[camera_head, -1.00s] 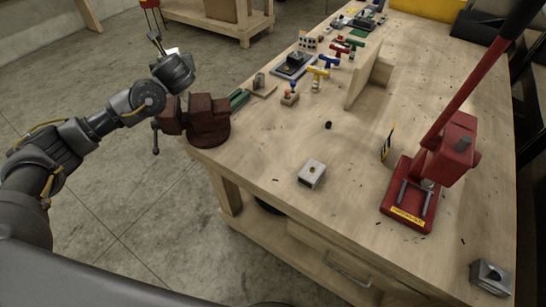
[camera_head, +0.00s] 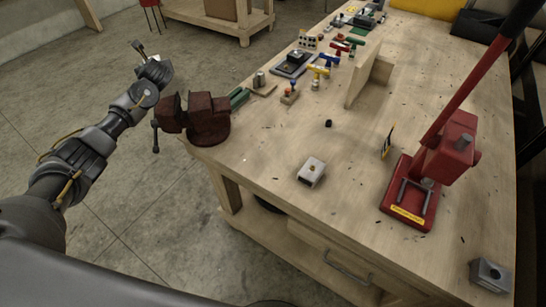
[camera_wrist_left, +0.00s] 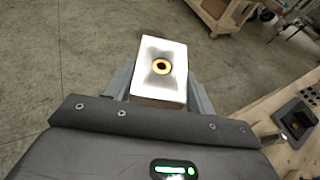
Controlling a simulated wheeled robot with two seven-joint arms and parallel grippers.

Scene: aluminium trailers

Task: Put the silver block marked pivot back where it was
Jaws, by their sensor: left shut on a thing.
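My left gripper (camera_head: 143,50) is raised off the left side of the bench, over the floor beyond the vise. In the left wrist view my gripper (camera_wrist_left: 158,92) is shut on a silver block (camera_wrist_left: 161,68) with a brass-ringed hole in its bright face. No pivot marking is readable on it. Another silver block (camera_head: 311,172) with a small hole lies on the near middle of the bench. A third grey metal block (camera_head: 490,275) sits at the bench's near right corner. My right gripper is not in view.
A rusty red vise (camera_head: 197,118) is on the bench's left edge. A red lever press (camera_head: 420,185) stands at right. An upright wooden board (camera_head: 370,78), colored T-handles (camera_head: 329,60) and a dark plate (camera_head: 293,64) stand farther back. The bench middle is mostly clear.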

